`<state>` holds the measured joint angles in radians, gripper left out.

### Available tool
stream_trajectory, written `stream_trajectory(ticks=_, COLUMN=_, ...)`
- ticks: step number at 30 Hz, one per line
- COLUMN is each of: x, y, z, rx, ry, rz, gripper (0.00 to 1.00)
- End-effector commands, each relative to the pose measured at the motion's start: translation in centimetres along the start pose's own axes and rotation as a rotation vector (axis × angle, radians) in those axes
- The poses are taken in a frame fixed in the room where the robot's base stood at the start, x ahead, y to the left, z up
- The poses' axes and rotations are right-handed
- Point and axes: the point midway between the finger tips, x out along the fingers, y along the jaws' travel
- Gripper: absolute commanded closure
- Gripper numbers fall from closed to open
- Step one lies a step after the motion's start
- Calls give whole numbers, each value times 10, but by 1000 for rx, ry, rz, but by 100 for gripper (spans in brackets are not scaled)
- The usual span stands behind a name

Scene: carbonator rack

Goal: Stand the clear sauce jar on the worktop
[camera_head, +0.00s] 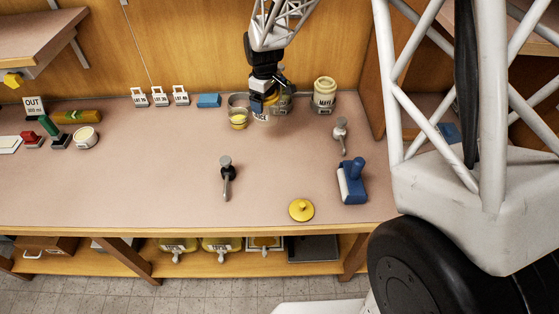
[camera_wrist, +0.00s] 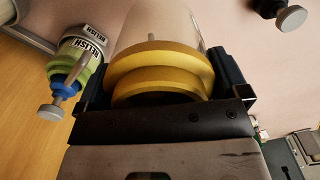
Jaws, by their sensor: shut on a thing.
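The clear sauce jar (camera_wrist: 158,22) is in my gripper (camera_wrist: 165,92), seen close in the wrist view. Its yellow-gold lid (camera_wrist: 160,62) sits between the two fingers, and its clear body extends away beyond the lid. In the head view my gripper (camera_head: 263,90) is at the back of the worktop (camera_head: 150,185), pointing down. The jar shows only in part below it, among other containers. I cannot tell whether its base touches the worktop.
A green relish jar (camera_wrist: 82,58) with a blue top stands close beside my gripper.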

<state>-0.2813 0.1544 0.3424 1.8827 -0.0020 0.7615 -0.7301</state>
Motion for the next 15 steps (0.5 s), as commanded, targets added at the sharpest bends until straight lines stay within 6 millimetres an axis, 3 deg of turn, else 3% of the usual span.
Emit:
stream_trajectory(ticks=6, x=2, y=-30, z=44, rx=116, ry=0, rz=1, gripper=33)
stream_trajectory(ticks=15, x=6, y=-55, z=80, rx=213, ry=1, rz=1, gripper=33)
